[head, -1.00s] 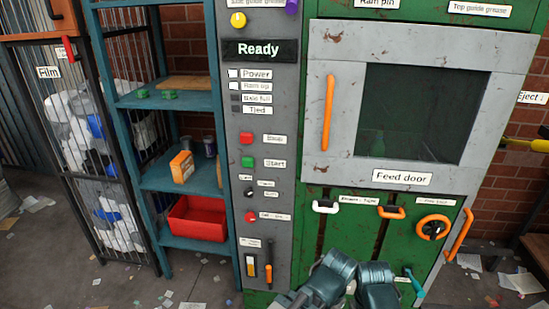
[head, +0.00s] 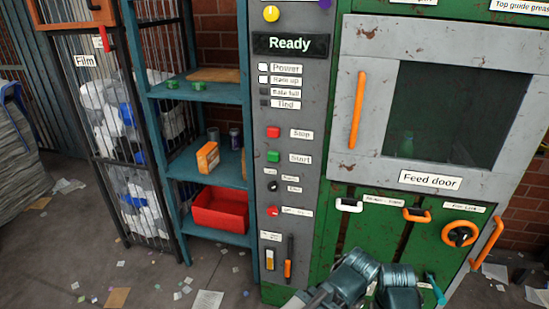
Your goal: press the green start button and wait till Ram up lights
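The green start button (head: 274,157) sits on the grey control panel, left of its "Start" label and below a red button (head: 273,132). Nothing covers it. The display (head: 290,44) reads "Ready". The Ram up lamp (head: 263,79) shows white, like the Power lamp (head: 263,67) above it. The two lamps below, for bale full and tied, are dark. Dark teal links of my arm show at the bottom centre, right of the panel and in front of the machine's lower green part. I cannot make out any gripper fingers.
The feed door (head: 441,106) with an orange handle (head: 357,110) looks shut. A blue shelf (head: 210,176) holds a red bin (head: 221,211) and an orange box (head: 208,157). A film cage stands further left. Paper scraps litter the open floor at lower left.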

